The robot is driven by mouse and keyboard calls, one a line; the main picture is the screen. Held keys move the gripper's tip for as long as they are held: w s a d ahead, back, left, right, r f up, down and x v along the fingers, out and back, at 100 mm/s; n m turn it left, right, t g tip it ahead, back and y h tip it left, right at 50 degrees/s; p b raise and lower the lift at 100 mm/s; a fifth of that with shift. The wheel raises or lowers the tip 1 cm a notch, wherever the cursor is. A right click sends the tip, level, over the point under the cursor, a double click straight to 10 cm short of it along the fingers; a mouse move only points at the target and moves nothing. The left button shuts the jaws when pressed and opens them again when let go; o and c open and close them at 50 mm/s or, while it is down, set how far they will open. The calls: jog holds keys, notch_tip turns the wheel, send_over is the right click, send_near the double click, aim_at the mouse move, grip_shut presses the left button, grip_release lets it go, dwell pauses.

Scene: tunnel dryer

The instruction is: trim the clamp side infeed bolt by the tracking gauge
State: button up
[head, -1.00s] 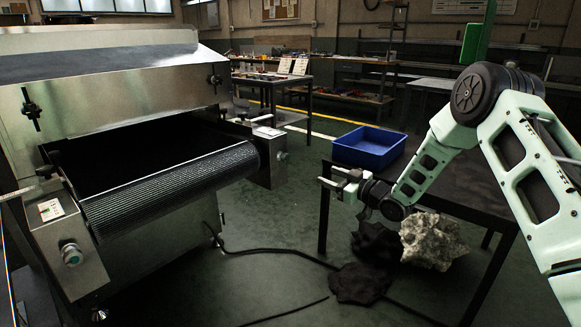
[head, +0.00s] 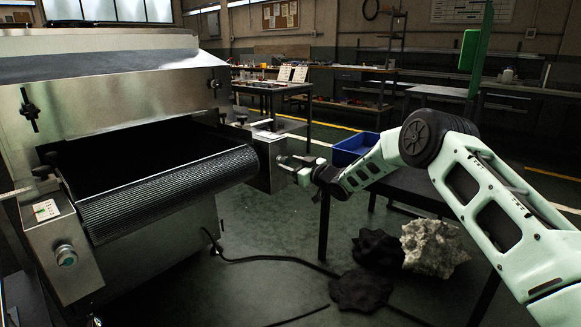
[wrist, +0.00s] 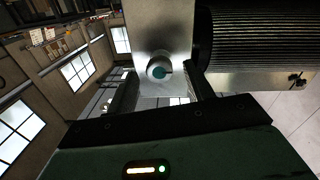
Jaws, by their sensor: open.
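The dryer's infeed belt (head: 165,190) runs between two metal end boxes. The right box (head: 262,170) has a small gauge plate (head: 268,134) on top; its bolt is hidden behind my gripper in the head view. In the wrist view that round bolt head (wrist: 159,68), with a teal centre, shows between my fingers. My gripper (head: 283,160) is open and faces this box; in the wrist view its dark fingers (wrist: 162,88) are spread, and contact cannot be told. The left box has a bolt (head: 66,255) and gauge plate (head: 46,210). I cannot tell which is the clamp side.
A dark table (head: 410,190) with a blue bin (head: 352,148) stands at the right, under my arm. A pale lump (head: 435,247), dark lumps (head: 360,290) and a black cable (head: 270,259) lie on the floor. Floor before the dryer is otherwise clear.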

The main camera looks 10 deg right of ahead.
jog(key=shift+w+a, duration=0.2)
jog(key=shift+w, duration=0.15)
jog(key=c, duration=1)
jog(key=shift+o, duration=0.2)
